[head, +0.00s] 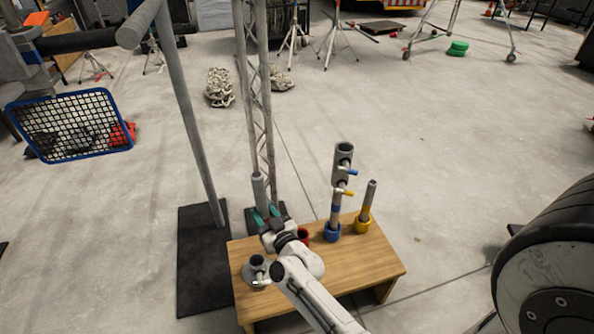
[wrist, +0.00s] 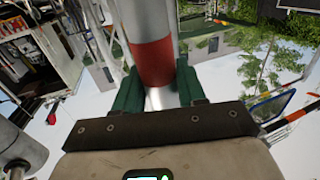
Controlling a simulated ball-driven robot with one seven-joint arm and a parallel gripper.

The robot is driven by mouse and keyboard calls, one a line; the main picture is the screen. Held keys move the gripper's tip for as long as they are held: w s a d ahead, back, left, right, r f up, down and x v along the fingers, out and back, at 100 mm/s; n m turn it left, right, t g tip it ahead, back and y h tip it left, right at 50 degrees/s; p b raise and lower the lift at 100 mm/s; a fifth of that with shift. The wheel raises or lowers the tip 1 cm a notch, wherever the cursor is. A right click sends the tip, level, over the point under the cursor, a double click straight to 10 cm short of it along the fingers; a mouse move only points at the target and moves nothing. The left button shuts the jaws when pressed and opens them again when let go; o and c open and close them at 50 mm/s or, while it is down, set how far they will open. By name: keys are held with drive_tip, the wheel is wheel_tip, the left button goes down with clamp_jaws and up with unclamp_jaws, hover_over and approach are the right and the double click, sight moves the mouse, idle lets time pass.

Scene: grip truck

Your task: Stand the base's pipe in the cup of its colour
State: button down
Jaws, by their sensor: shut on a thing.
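My gripper (head: 267,215) has green fingers and is shut on a grey pipe (head: 259,188), upright above the back left of the wooden bench. In the wrist view the pipe (wrist: 146,20) stands between the fingers (wrist: 158,92), with a red band (wrist: 152,62) just above the grip. The red cup (head: 303,235) is on the bench, right of my gripper and partly hidden by my arm. The blue cup (head: 332,233) and yellow cup (head: 362,227) each hold an upright pipe. A grey base (head: 256,268) sits at the bench's left with its top open.
The bench (head: 375,262) has bare wood at the right front. Grey fittings (head: 344,155) with blue and yellow handles top the blue cup's pipe. A tall grey pole (head: 188,120) and lattice truss (head: 262,90) stand behind left. A large wheel (head: 560,240) is at right.

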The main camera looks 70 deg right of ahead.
drive_tip(key=s+d+r+m+g+h+p, duration=0.2)
drive_tip(key=s+d, duration=0.1)
drive_tip(key=d, duration=0.4)
drive_tip(key=s+d+r+m+g+h+p, duration=0.1)
drive_tip(key=s+d+m+h+p, duration=0.15)
drive_tip(key=d, duration=0.35)
drive_tip(key=shift+n, duration=0.45)
drive_tip(key=shift+s+d+f+b, duration=0.1)
drive_tip(key=shift+d+f+b, duration=0.05)
drive_tip(key=shift+f+b, duration=1.15)
drive_tip(key=shift+s+d+f+b, duration=0.15)
drive_tip(key=shift+f+b, duration=0.7)
drive_tip(key=shift+b, duration=0.7)
drive_tip(key=shift+a+f+b, duration=0.1)
drive_tip(key=shift+f+b, duration=1.75)
drive_tip(key=shift+f, duration=0.25)
drive_tip(key=shift+f+b, duration=1.65)
drive_tip(key=shift+f, duration=0.5)
drive_tip(key=c, duration=0.6)
unclamp_jaws()
drive_tip(key=shift+o, duration=0.2)
